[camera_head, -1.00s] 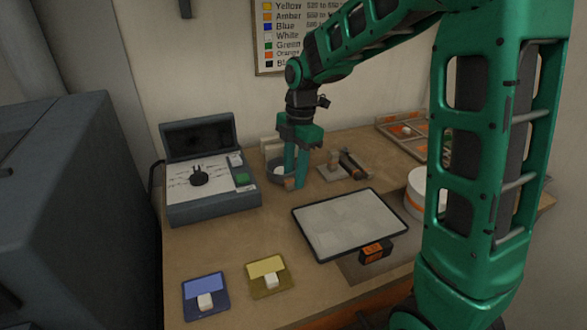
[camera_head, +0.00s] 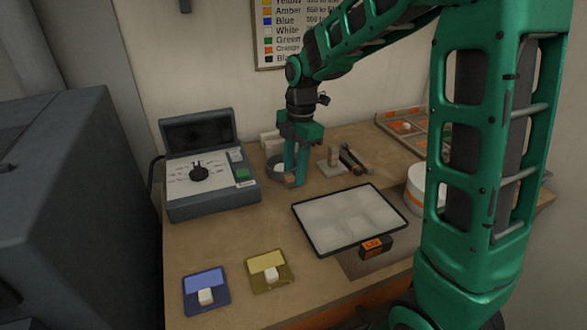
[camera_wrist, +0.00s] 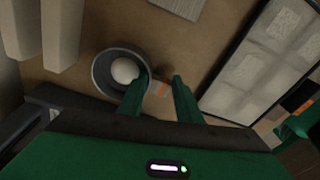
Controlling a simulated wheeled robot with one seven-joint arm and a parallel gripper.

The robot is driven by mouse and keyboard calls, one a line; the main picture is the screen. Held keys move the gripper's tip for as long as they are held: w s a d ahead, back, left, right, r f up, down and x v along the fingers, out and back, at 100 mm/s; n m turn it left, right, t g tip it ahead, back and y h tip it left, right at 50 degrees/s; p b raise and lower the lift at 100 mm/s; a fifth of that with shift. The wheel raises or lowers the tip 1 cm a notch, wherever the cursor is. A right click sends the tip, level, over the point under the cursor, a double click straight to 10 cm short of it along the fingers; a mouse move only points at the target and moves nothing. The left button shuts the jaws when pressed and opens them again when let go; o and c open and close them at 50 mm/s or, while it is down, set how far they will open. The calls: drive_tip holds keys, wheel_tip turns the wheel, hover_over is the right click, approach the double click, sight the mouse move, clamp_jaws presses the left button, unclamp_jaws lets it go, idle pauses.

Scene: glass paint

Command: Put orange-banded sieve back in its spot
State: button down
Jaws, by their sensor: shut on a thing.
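The sieve (camera_wrist: 96,84) is a dark grey round cup with a white lump inside. A small orange-banded piece (camera_wrist: 161,89) at its side lies between my fingertips in the wrist view. My gripper (camera_head: 296,180) points down with its green fingers shut on that side piece. In the head view, the fingers partly hide the sieve (camera_head: 273,164) near the back of the table. I cannot tell whether its base touches the table. Two pale uprights (camera_head: 270,142) stand just behind it; they also show at upper left in the wrist view (camera_wrist: 60,32).
A grey instrument case (camera_head: 212,207) with a raised lid stands left. A small wooden-handled block (camera_head: 331,163) and a lit panel (camera_head: 350,218) are to the right. An orange-edged rack (camera_head: 408,128) is at back right. Blue and yellow cards (camera_head: 268,262) lie in front.

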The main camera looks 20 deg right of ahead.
drive_tip(key=shift+f, duration=0.25)
idle(0.8)
drive_tip(key=c, duration=1.2)
unclamp_jaws()
drive_tip(key=shift+r, duration=0.1)
wheel_tip(320, 180, up, 10)
drive_tip(key=d, duration=0.1)
drive_tip(key=shift+w+r, duration=0.2)
drive_tip(key=shift+w, duration=0.05)
